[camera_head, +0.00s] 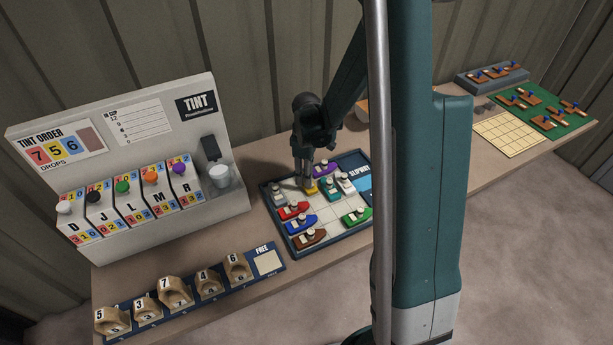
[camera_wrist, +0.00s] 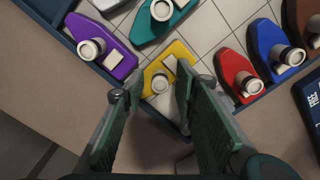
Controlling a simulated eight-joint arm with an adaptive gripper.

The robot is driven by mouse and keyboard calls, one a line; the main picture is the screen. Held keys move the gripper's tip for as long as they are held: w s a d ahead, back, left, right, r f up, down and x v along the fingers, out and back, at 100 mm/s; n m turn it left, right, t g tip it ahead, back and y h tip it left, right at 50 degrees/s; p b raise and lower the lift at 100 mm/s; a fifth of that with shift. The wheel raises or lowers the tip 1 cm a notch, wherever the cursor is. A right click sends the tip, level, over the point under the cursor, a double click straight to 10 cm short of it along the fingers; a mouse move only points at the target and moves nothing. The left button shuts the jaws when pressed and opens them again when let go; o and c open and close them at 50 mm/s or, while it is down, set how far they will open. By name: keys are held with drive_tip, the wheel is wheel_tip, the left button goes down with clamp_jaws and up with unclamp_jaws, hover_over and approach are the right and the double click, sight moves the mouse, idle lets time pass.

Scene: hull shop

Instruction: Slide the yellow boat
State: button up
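The yellow boat (camera_wrist: 180,50) lies at the edge of the slip tray, with a white round post and a small pale block on top. In the head view, a little of the yellow boat (camera_head: 313,191) shows below my gripper (camera_head: 304,180), which hides the rest. In the wrist view, my gripper (camera_wrist: 160,82) points down over the boat, its two fingers apart on either side of the white post. I see gaps between fingers and post; the exact height is unclear.
A purple boat (camera_wrist: 92,62) lies on one side of the yellow one, a teal boat (camera_wrist: 165,30) close by. Red (camera_wrist: 234,68) and blue (camera_wrist: 268,45) boats lie on the other side. The tray (camera_head: 270,217) has bare squares in its middle. The tint stand (camera_head: 225,150) stands left.

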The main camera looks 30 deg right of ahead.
drive_tip(key=shift+f, duration=0.1)
drive_tip(key=shift+c, duration=0.7)
clamp_jaws()
drive_tip(key=shift+s, duration=0.1)
drive_tip(key=s+b, duration=0.2)
drive_tip(key=s, duration=1.7)
drive_tip(key=shift+f, duration=0.1)
drive_tip(key=shift+o, duration=0.3)
unclamp_jaws()
drive_tip(key=shift+s, duration=0.1)
drive_tip(key=shift+o, duration=0.4)
drive_tip(key=shift+w, duration=0.2)
drive_tip(key=shift+r, duration=0.25)
